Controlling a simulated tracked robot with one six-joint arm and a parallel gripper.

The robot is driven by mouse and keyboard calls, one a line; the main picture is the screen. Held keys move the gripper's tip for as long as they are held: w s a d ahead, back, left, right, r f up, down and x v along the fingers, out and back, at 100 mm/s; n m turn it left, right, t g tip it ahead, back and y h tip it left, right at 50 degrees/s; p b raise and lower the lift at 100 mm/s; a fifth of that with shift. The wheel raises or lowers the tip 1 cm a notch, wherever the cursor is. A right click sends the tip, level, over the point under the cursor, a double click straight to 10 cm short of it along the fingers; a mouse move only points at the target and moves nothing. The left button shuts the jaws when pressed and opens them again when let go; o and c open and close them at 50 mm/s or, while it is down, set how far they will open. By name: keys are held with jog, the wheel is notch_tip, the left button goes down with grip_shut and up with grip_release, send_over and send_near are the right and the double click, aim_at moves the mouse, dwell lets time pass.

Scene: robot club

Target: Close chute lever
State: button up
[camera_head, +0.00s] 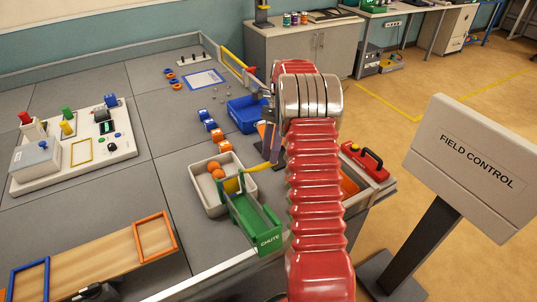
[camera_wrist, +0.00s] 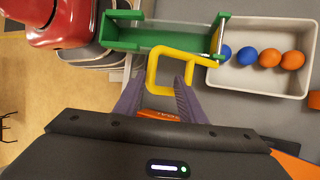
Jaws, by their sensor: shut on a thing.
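The green chute (camera_head: 258,222), marked CHUTE, stands at the near right of the field with its far end at the white tray (camera_head: 197,199). Its yellow lever (camera_head: 262,167) reaches out from that end toward my gripper (camera_head: 271,156). In the wrist view the lever (camera_wrist: 152,66) is a yellow loop beside the chute (camera_wrist: 160,45). My gripper (camera_wrist: 160,86) has its purple fingers on either side of the loop, shut on it. The chute channel looks empty. Whether the gate is open or shut is unclear.
The tray holds several balls, blue (camera_wrist: 246,56) and orange (camera_wrist: 293,60). A blue bin (camera_head: 243,114) and orange and blue blocks (camera_head: 217,136) lie beyond it. The FIELD CONTROL stand (camera_head: 475,165) is farther right.

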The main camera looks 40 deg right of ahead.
jog(key=v, duration=0.6)
jog(key=shift+w+r, duration=0.2)
jog(key=shift+r, duration=0.1)
dwell(0.4)
jog(key=s+a+r+n+t+h, duration=0.2)
jog(key=s+a+r+n, duration=0.25)
jog(key=a+r, duration=0.35)
jog(key=s+a+r+n+t+h, duration=0.25)
jog(key=a+r+n, duration=0.25)
jog(key=a, duration=0.5)
jog(key=s+a+f+n+t, duration=0.1)
jog(key=s+a+n+t, duration=0.1)
jog(key=s+a+n, duration=0.3)
jog(key=s+a+f+n+t, duration=0.2)
jog(key=s+a+n, duration=0.3)
jog(key=s, duration=0.7)
jog(key=shift+s+a+f+n+t+h, duration=0.25)
jog(key=shift+s+a+n+t+h, duration=0.15)
jog(key=shift+a, duration=0.75)
